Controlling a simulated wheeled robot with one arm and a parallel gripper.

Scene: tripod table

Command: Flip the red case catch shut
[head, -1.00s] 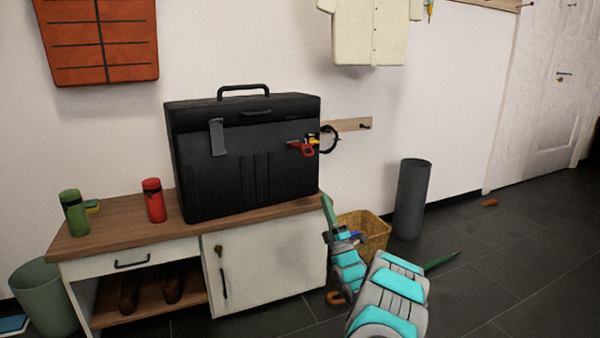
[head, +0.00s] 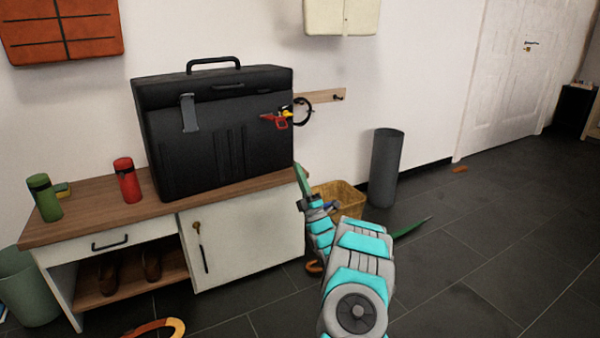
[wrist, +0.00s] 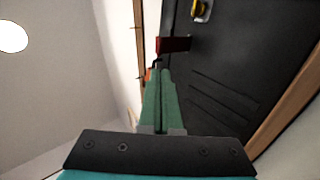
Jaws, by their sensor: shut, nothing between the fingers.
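The black case (head: 220,145) stands upright on the wooden-topped bench. A red catch (head: 274,121) sticks out near the upper right of its front; in the wrist view it is a dark red block (wrist: 174,44) against the dark case. A grey catch (head: 189,113) hangs on the left of the front. My gripper (head: 299,168) has green fingers, shut and empty. In the head view it is at the case's lower right corner, below the red catch. In the wrist view the fingertips (wrist: 160,72) point toward the red block, with a visible gap.
The bench (head: 110,208) also holds a red bottle (head: 127,182) and a green bottle (head: 44,200). A yellow piece (head: 287,111) shows beside the red catch, and a black ring (head: 304,111) hangs by the wall rail. A wicker basket (head: 345,197) and grey bin (head: 384,168) stand right.

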